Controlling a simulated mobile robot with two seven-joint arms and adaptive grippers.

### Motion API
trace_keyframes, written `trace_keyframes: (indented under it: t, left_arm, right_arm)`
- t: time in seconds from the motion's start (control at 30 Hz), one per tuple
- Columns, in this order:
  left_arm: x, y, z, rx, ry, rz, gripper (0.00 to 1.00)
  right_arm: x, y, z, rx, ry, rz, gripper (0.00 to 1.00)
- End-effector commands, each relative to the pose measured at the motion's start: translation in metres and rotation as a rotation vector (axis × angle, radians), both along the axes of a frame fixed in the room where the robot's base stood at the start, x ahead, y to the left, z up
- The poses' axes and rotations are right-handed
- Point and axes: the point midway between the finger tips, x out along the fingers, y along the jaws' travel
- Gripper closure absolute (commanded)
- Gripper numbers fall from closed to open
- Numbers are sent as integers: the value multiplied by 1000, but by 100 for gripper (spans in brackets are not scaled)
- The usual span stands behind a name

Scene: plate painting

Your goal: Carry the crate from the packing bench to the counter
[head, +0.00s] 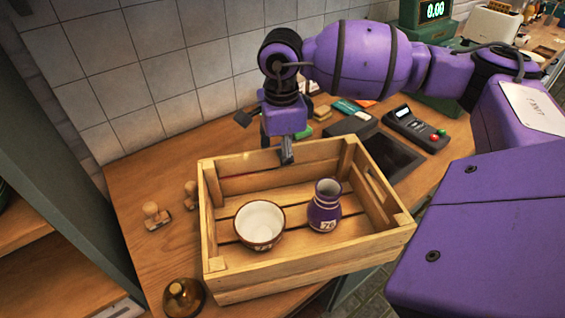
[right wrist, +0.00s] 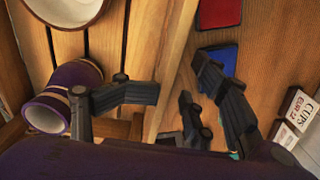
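The wooden slatted crate (head: 320,263) stands on the wooden bench (head: 150,262). Inside it are a white bowl with a brown rim (head: 260,222) and a purple vase (head: 324,207). My right gripper (head: 270,142) is above the crate's back wall, pointing down. In the right wrist view, the fingers of this gripper (right wrist: 178,82) are spread apart with the crate's top rail (right wrist: 178,50) between them. One finger is on the inner side, near the vase (right wrist: 62,97); the other is on the outer side. Contact with the rail cannot be told. My left gripper is not in view.
Wooden stamps (head: 156,216) stand left of the crate, and an amber glass object (head: 184,297) is at the front left. A card terminal (head: 415,128) and dark tray (head: 385,155) lie behind it at right. A tiled wall (head: 130,75) bounds the back.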

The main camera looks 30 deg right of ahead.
Motion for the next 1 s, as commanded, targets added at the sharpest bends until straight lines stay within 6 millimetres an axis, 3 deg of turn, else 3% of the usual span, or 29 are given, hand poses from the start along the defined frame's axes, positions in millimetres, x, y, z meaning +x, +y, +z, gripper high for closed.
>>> trace_keyframes:
  t: [0.2, 0.4, 0.6, 1.0]
  left_arm:
    - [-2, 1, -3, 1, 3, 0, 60]
    - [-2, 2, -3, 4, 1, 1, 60]
    - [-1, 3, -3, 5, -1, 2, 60]
    - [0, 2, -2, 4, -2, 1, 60]
  right_arm:
    - [0, 0, 50, 0, -5, -1, 52]
    - [-1, 1, 81, 1, -3, 0, 52]
    - [-2, 1, 93, 0, -1, -1, 52]
    - [-2, 1, 92, 0, -1, 0, 52]
